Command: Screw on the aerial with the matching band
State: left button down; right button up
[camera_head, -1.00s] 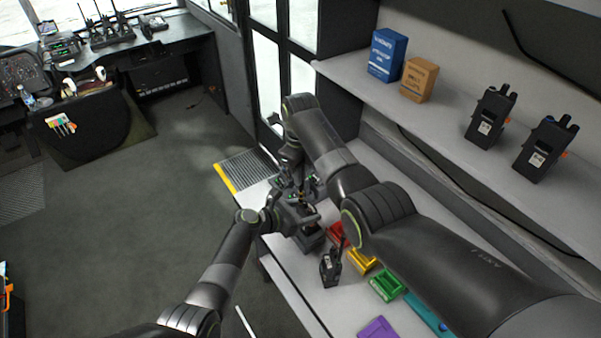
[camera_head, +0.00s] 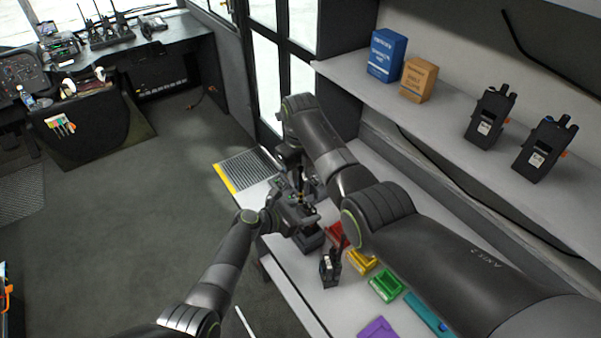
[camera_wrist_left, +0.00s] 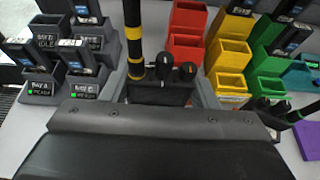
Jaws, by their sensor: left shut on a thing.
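My left gripper (camera_wrist_left: 165,92) is shut on a black handheld radio (camera_wrist_left: 160,97) with two knobs on its top, in the left wrist view. A black aerial (camera_wrist_left: 133,45) with yellow bands stands upright at the left of the radio's top. A yellow band shows at its foot, by the radio; whether it is threaded in cannot be told. In the head view my left gripper (camera_head: 299,222) is over the counter, with my right gripper (camera_head: 294,183) just above it. The right fingertips are too small and dark to tell whether they are open or shut.
The counter (camera_head: 290,285) bears red (camera_wrist_left: 187,50), yellow (camera_wrist_left: 229,58) and green (camera_wrist_left: 266,63) bins. Charger bays (camera_wrist_left: 40,90) with radios stand at left in the wrist view. Another radio (camera_head: 330,268) stands close to my left gripper. My right arm crosses the counter.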

aim_at(301, 167)
jog(key=shift+r, duration=2.25)
jog(key=shift+o, duration=0.6)
